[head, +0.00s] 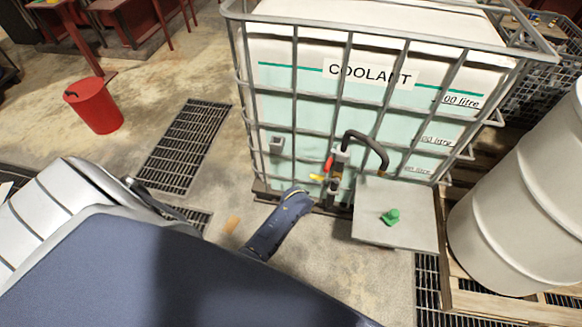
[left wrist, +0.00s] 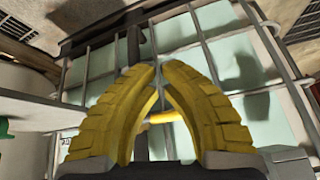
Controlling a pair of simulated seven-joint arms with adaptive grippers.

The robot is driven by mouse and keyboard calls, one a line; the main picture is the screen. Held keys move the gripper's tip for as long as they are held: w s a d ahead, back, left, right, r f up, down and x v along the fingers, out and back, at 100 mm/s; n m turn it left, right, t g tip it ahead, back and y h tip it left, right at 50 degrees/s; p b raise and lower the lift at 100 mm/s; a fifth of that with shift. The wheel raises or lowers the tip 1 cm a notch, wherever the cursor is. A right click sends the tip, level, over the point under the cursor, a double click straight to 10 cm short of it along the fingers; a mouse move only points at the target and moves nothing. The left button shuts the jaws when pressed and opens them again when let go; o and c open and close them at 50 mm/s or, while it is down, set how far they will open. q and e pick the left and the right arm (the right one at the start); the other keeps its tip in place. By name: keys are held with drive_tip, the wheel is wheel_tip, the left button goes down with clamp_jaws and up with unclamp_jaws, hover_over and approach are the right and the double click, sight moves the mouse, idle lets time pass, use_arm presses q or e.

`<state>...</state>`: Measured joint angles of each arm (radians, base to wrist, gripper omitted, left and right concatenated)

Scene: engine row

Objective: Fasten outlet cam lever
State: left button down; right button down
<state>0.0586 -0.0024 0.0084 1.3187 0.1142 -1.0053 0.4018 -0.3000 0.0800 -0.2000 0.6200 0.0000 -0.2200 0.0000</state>
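The outlet valve (head: 338,168) sits low on the front of the coolant tank (head: 300,105), with a red handle (head: 328,165) and a black hose (head: 372,142). A small yellow piece (head: 317,177) shows beside the valve; whether it is a cam lever or my finger is unclear. My left gripper (left wrist: 157,76) has yellow fingers with tips together. A yellow bar, apparently a lever (left wrist: 163,117), shows through the gap below the tips; I see no clear grip on it. In the head view my left arm reaches to just in front of the outlet. My right gripper is out of view.
A grey plate (head: 410,230) with a green cap (head: 391,216) stands right of the outlet. A white drum (head: 525,200) on a pallet is at the right. A red bucket (head: 95,108) and floor grating (head: 185,145) lie left. The floor before the tank's left side is mostly clear.

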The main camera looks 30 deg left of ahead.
use_arm(q)
drive_tip(key=s+d+f+m+g, duration=0.1)
drive_tip(key=s+f, duration=1.1)
drive_tip(key=shift+s+d+f+m+h, duration=0.15)
drive_tip(key=shift+s+d+m+h, duration=0.15)
drive_tip(key=shift+s+d, duration=0.1)
drive_tip(key=shift+w, duration=0.1)
drive_tip(key=s+f+m+g, duration=0.1)
drive_tip(key=s+f, duration=0.3)
drive_tip(key=s, duration=0.8)
drive_tip(key=s+f+m+g, duration=0.1)
drive_tip(key=s+f, duration=0.4)
drive_tip(key=s, duration=0.8)
drive_tip(key=s+f+m+g, duration=0.1)
drive_tip(key=s+f, duration=0.3)
drive_tip(key=s, duration=0.8)
drive_tip(key=shift+s+a+f+g+h, duration=0.25)
drive_tip(key=shift+a+f+g+h, duration=0.05)
drive_tip(key=shift+a+f+h, duration=0.1)
